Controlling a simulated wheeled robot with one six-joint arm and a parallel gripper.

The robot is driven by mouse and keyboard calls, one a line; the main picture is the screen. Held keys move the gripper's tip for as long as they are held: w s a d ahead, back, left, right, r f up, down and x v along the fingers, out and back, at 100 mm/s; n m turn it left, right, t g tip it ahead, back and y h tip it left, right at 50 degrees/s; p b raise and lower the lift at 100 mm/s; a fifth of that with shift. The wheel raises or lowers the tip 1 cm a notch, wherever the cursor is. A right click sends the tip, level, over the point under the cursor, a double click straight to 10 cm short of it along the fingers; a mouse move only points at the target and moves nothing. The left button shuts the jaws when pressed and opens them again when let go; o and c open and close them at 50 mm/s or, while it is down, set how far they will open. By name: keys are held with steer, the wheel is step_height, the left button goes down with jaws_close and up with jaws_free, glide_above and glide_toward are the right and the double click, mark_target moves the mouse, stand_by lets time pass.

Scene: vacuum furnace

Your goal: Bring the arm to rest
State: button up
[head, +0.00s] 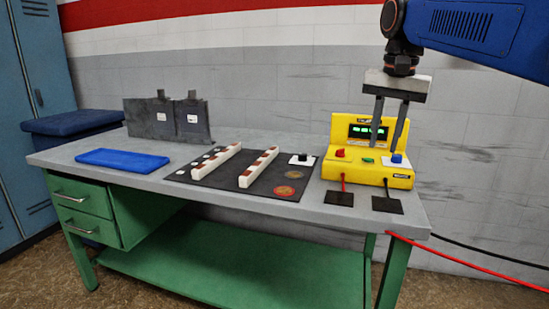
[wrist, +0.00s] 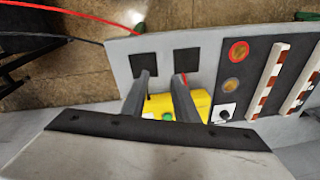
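My gripper (head: 384,138) hangs at the end of my blue arm, pointing down over the yellow power box (head: 350,179) at the right of the bench. Its two grey fingers are apart with nothing visible between them. In the wrist view my gripper (wrist: 164,76) also shows a gap between the fingers, with the yellow box (wrist: 196,102) behind them. The box has a lit green display (head: 367,132), a red button (head: 341,153), a green button (head: 368,160) and a blue knob (head: 398,158). One finger appears close to the blue knob; I cannot tell whether it touches.
The grey bench (head: 250,216) holds a dark mat (head: 222,184) with two white-and-brown rails, a blue tray (head: 122,159) and two dark plates (head: 192,121). Black pads (head: 387,205) with red and black leads lie before the box. A brick wall (head: 270,90) stands behind.

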steer(key=s+d+f+n+t, duration=0.1)
steer(key=s+f+n, duration=0.2)
steer(key=s+f, duration=0.8)
steer(key=s+d+f+n+t, duration=0.2)
steer(key=s+f, duration=1)
steer(key=f, duration=0.7)
steer(key=shift+d+f+n, duration=0.25)
steer(key=shift+n, duration=0.45)
steer(key=shift+s, duration=0.1)
